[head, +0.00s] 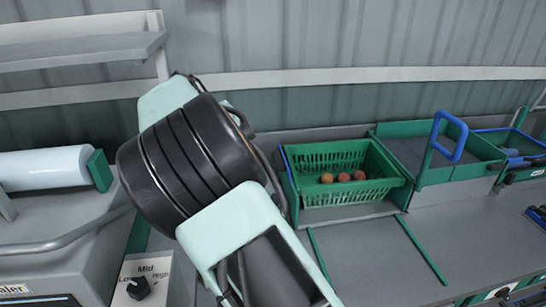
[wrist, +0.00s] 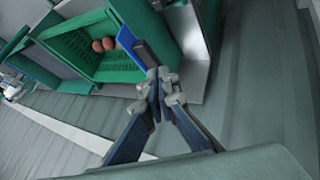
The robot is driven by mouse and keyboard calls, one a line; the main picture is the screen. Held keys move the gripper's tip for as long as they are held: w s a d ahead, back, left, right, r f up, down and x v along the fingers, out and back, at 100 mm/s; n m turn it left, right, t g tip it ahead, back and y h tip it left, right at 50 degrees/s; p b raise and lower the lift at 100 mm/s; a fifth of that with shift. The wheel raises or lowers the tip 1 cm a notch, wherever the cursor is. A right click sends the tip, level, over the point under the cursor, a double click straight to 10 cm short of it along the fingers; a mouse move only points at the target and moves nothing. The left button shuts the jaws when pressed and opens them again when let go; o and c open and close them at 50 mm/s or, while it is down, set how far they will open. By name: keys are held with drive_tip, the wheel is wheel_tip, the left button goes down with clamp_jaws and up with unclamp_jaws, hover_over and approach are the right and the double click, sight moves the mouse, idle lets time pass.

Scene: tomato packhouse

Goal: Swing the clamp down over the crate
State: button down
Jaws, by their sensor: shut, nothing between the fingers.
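The green crate (head: 375,196) sits on the bench right of my arm in the head view, holding a few reddish tomatoes. It also shows at the upper left of the wrist view (wrist: 143,68). A narrow blue bar (head: 288,163), which looks like part of the clamp, stands at the crate's left side. In the wrist view this blue bar (wrist: 128,40) slants along the crate's edge towards my fingertips. My gripper (wrist: 163,86) is shut and empty, close to the bar's end. I cannot tell whether they touch. My arm hides the gripper in the head view.
A blue loop handle (head: 466,138) on a green arm stands right of the crate, beside a green-walled tray (head: 490,154). Green strips (head: 424,250) mark the bench in front. A machine with a Mid dial (head: 138,288) stands left. The bench's front right is mostly clear.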

sight(283, 162)
drive_tip(key=x, duration=0.3)
drive_tip(key=d+p+x, duration=0.1)
drive_tip(key=x, duration=0.3)
drive_tip(key=d+r+p+x, duration=0.1)
drive_tip(key=x, duration=0.3)
drive_tip(key=shift+d+r, duration=0.15)
drive_tip(key=shift+w+d, duration=0.15)
drive_tip(key=shift+d, duration=0.5)
drive_tip(key=shift+r, duration=0.1)
drive_tip(key=shift+d+r+y, duration=0.1)
drive_tip(key=shift+d+y, duration=0.1)
drive_tip(key=shift+y, duration=0.1)
drive_tip(key=shift+d+r+y, duration=0.15)
drive_tip(key=shift+d+y, duration=0.05)
drive_tip(key=shift+y, duration=0.1)
